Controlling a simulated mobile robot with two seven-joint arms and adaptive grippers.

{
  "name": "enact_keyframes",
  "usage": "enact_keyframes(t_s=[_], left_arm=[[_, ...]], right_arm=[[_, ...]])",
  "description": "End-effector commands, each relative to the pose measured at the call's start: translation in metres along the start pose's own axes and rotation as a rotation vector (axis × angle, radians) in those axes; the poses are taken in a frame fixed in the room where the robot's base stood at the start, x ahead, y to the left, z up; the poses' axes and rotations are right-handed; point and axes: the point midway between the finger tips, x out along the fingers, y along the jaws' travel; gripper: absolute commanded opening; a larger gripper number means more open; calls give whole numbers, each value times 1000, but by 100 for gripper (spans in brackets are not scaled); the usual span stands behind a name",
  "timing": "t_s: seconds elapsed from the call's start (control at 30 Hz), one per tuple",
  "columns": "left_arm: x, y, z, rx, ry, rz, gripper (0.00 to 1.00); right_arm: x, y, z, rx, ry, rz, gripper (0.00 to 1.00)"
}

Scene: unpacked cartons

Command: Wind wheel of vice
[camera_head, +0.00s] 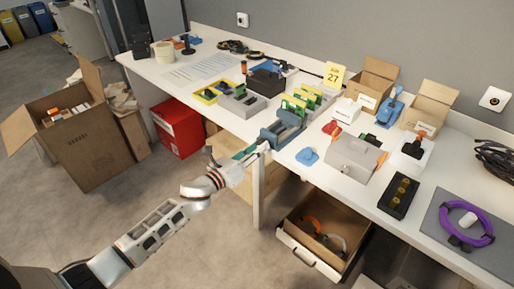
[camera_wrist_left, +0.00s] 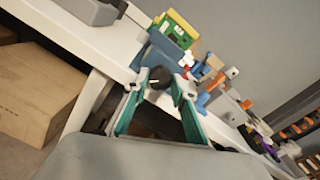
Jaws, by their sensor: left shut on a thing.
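The blue-grey vice (camera_head: 289,121) stands at the front edge of the white workbench. In the left wrist view, its blue body (camera_wrist_left: 165,50) lies just past my fingertips. A round dark wheel (camera_wrist_left: 160,77) with a light mark sits between the two fingers. My left gripper (camera_head: 264,147) reaches the vice's front from the aisle side. In the left wrist view, the left gripper (camera_wrist_left: 162,80) is shut on the wheel, with teal inner pads on its fingers. In the head view the wheel is mostly hidden by the gripper. My right gripper is not in view.
A blue piece (camera_head: 307,156) and a grey metal box (camera_head: 355,157) lie right of the vice. Green circuit boards (camera_head: 297,103) stand behind it. An open drawer (camera_head: 321,247) juts out below the bench. A red box (camera_head: 178,128) and large carton (camera_head: 95,150) stand left.

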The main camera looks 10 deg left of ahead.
Motion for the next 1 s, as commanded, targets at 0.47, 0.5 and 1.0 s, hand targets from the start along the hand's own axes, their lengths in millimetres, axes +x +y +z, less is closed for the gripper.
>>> enact_keyframes(t_s=[0.47, 0.5, 1.0], left_arm=[[0, -2, 2, -450, -1, -1, 4], [0, -1, 2, -489, -1, 0, 4], [0, -2, 2, -964, 0, 0, 4]], right_arm=[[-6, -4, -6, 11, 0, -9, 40], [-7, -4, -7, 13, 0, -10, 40], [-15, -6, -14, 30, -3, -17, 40]])
